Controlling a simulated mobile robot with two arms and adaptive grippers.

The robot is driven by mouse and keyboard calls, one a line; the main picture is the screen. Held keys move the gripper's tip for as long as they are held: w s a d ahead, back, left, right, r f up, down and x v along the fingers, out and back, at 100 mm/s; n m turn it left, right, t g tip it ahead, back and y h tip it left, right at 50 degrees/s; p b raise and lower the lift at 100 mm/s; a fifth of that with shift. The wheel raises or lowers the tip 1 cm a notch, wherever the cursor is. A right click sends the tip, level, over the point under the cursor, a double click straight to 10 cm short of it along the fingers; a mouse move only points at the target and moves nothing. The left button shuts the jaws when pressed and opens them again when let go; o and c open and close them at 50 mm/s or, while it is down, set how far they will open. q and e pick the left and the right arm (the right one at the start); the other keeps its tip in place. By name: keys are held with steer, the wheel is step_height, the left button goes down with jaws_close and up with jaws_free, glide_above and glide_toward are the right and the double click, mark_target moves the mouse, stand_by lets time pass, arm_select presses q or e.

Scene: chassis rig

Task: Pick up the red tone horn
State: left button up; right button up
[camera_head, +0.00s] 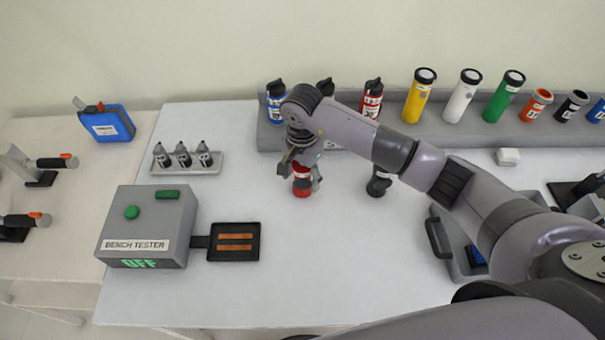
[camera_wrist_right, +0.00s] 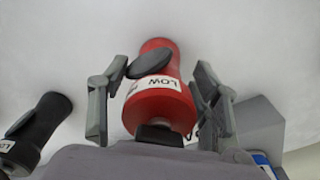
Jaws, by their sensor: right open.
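The red tone horn (camera_head: 301,187) stands on the white bench top, partly hidden by my right gripper in the head view. In the right wrist view the red tone horn (camera_wrist_right: 158,108) shows a white label reading "LOW" and a dark part on its side. My right gripper (camera_head: 303,178) is over the horn from above. In the wrist view its fingers (camera_wrist_right: 157,92) are open, one on each side of the horn, with small gaps visible. My left gripper is not in view.
A black horn (camera_head: 379,183) stands to the right, also labelled in the wrist view (camera_wrist_right: 38,130). A grey rack (camera_head: 430,135) with several bottles and cylinders runs along the back. The bench tester (camera_head: 150,225) and its black tray (camera_head: 235,256) lie to the left. The front middle is clear.

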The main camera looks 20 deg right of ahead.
steer(key=shift+c, duration=0.4)
steer(key=shift+r, duration=0.1)
jaws_close()
